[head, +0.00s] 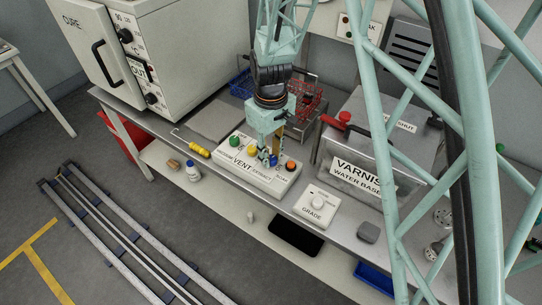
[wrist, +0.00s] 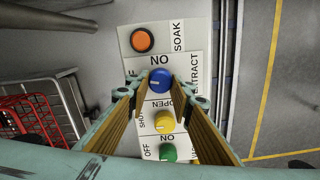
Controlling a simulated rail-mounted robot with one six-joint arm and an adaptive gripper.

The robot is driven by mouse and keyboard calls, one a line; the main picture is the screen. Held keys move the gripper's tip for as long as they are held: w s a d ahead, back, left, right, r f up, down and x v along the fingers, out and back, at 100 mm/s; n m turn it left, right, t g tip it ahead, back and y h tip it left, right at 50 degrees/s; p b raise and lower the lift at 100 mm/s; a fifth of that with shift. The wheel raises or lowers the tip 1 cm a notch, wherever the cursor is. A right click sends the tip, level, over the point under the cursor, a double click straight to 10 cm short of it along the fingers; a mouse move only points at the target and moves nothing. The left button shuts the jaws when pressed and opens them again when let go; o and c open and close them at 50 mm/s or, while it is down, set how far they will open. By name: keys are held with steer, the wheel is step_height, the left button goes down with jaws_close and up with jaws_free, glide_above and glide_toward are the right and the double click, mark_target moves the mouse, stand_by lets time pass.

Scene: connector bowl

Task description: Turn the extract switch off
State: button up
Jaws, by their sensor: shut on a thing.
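The extract switch is a blue knob (wrist: 160,80) on a pale control box (head: 230,157) marked VENT. In the wrist view it sits beside the word EXTRACT, with ON lettering at one side of it. A pale mark shows on the knob; I cannot tell clearly where it points. In the head view the blue knob (head: 273,160) shows just below my gripper (head: 268,152). In the wrist view my gripper (wrist: 160,85) has its two fingers on either side of the blue knob, shut on it.
A yellow knob (wrist: 165,121) and a green knob (wrist: 168,152) lie on one side of the blue one, an orange button (wrist: 142,40) on the other. A GRADE box (head: 317,204), a VARNISH tank (head: 352,165) and a red wire basket (head: 305,100) stand nearby.

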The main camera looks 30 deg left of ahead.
mark_target(271, 157)
steer(key=shift+n, duration=1.2)
steer(key=o, duration=0.9)
steer(key=shift+r, duration=0.15)
steer(key=shift+r, duration=5.9)
